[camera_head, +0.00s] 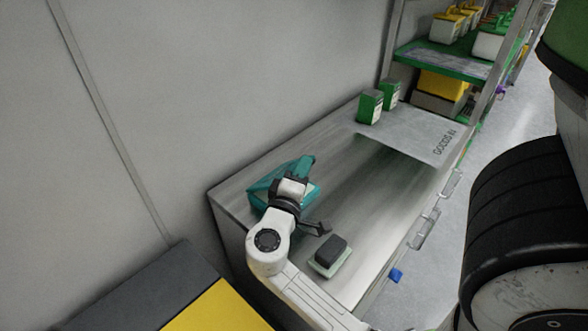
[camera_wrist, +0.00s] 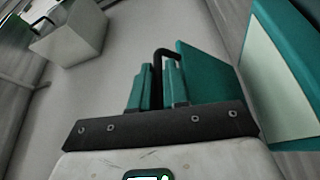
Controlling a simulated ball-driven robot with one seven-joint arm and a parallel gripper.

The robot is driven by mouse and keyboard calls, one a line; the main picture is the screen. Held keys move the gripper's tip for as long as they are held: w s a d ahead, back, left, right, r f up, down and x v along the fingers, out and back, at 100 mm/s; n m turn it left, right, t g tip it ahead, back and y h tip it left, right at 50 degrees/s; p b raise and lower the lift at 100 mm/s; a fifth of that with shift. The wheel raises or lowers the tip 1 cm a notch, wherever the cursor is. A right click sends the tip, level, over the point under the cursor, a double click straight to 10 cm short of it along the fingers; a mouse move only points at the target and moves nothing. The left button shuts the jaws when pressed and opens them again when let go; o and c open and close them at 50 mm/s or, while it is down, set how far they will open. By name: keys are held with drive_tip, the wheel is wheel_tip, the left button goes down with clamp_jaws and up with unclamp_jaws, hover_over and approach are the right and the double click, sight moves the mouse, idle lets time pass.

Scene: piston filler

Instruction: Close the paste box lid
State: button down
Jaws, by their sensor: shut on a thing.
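The teal paste box (camera_head: 312,196) sits at the wall-side end of the metal counter, partly hidden behind my arm. In the wrist view a teal part with a pale inner face (camera_wrist: 275,75) stands at the right. A tilted teal panel, which looks like the lid (camera_wrist: 207,72), is just right of my fingers. My gripper (camera_wrist: 158,80) has teal fingers close together, with a black curved handle (camera_wrist: 163,52) showing between them. It appears shut on this handle. In the head view my gripper (camera_head: 305,163) is over the box; its grip is too small to see there.
A dark block on a pale base (camera_head: 330,254) lies on the counter (camera_head: 375,225) nearer the front. Two green cartons (camera_head: 370,107) stand at the far end, before a shelf rack (camera_head: 440,65). A large black tyre (camera_head: 525,210) is at right. The counter's middle is clear.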

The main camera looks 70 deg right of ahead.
drive_tip(key=shift+s+a+f+b, duration=0.2)
drive_tip(key=shift+s+f+b, duration=0.15)
drive_tip(key=shift+f, duration=0.2)
drive_tip(key=shift+s+a+f+b, duration=0.2)
drive_tip(key=shift+s+f+b, duration=0.1)
drive_tip(key=shift+f, duration=0.25)
drive_tip(key=c, duration=1.5)
unclamp_jaws()
drive_tip(key=a, duration=0.3)
drive_tip(key=a+p, duration=0.1)
drive_tip(key=a, duration=0.3)
drive_tip(key=a+f, duration=0.1)
drive_tip(key=a, duration=0.2)
drive_tip(key=shift+w+a, duration=0.3)
drive_tip(key=shift+a, duration=0.1)
